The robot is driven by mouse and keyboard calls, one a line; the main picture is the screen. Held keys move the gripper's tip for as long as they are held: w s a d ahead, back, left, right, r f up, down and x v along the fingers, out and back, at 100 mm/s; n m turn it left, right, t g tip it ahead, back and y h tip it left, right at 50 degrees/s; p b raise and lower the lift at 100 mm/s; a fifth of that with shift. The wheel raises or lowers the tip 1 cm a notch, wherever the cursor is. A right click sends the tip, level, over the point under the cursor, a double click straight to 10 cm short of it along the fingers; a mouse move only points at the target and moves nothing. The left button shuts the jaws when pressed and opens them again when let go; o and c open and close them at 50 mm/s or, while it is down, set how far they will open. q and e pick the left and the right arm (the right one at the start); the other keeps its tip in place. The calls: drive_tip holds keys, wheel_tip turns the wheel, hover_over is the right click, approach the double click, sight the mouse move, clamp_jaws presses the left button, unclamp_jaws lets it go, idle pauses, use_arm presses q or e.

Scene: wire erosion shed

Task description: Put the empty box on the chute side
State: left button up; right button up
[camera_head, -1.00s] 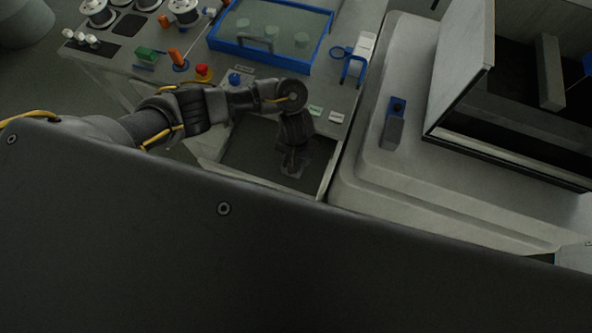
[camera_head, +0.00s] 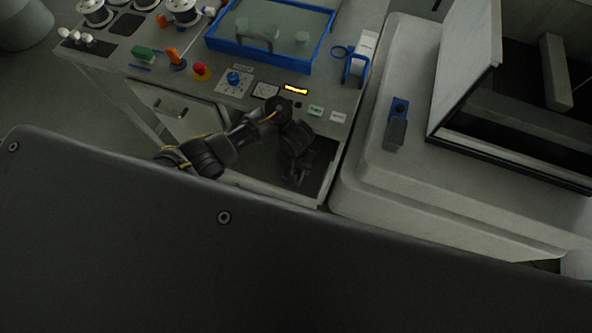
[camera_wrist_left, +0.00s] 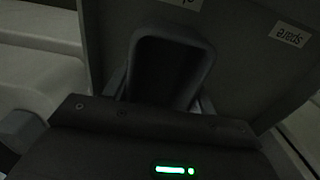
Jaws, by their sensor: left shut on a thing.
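My left gripper (camera_head: 291,180) points down into the open drawer (camera_head: 262,190) at the front of the workbench. In the left wrist view it is shut on a dark, rounded, open-topped box (camera_wrist_left: 172,62), seen from close by; its inside looks dark and empty. In the head view the box is hidden or too dark to make out. A label reading "spare" (camera_wrist_left: 291,34) shows upside down on a grey surface beyond the box, with part of another label (camera_wrist_left: 186,3) near it. My right gripper is not in view.
A blue-rimmed tray (camera_head: 262,63), a red button (camera_head: 200,70) and a dial panel (camera_head: 235,82) lie on the bench behind the drawer. A pale machine housing (camera_head: 375,190) stands close on the drawer's right. A shut drawer front with a handle (camera_head: 172,108) is at left.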

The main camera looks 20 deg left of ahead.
use_arm(q)
wheel_tip(320, 180, down, 4)
drive_tip(key=b, duration=0.3)
drive_tip(key=shift+r, duration=0.25)
drive_tip(key=o, duration=1)
drive_tip(key=shift+c, duration=0.2)
drive_tip(key=shift+o, duration=0.4)
